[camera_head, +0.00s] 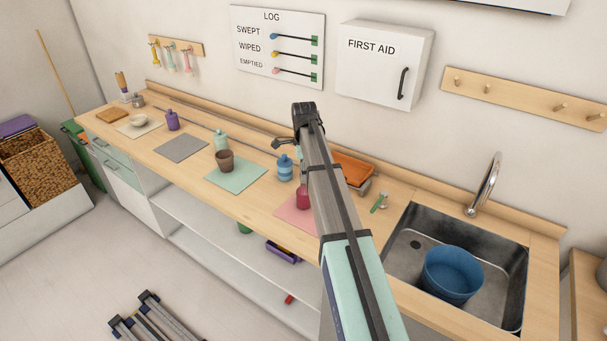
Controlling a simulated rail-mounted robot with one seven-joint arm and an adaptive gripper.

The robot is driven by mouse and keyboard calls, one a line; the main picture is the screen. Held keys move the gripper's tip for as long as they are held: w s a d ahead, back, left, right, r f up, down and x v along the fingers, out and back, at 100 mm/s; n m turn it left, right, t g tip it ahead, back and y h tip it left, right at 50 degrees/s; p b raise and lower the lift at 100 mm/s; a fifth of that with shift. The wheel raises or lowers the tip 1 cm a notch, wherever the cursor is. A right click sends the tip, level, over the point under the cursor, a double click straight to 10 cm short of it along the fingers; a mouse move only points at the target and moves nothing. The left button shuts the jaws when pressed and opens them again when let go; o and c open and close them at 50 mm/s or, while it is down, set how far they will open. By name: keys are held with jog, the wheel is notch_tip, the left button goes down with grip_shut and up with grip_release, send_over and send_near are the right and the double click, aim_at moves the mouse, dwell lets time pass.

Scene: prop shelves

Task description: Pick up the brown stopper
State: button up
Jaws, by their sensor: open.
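A small brown tapered thing (225,160), wider at the top and cup-like, stands on the mint mat (240,181) on the long wooden counter. I cannot tell whether it is the brown stopper, and I see no other clear stopper. My gripper (281,144) is partly visible at the far end of my arm, above the counter, to the right of the brown thing in the picture. It is open and holds nothing that I can see. My arm hides part of the counter.
A mint bottle (221,140), a blue bottle (285,168) and a crimson bottle (303,198) stand near the mats. An orange tray (352,167) is behind my arm. A sink (400,262) with a blue bucket (452,274) is at right. A grey mat (181,148) is bare.

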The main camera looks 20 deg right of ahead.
jog(key=shift+f, duration=0.45)
jog(key=c, duration=0.8)
jog(key=shift+r, duration=0.15)
notch_tip(320, 180, up, 20)
jog(key=b, duration=0.5)
jog(key=shift+b, duration=0.35)
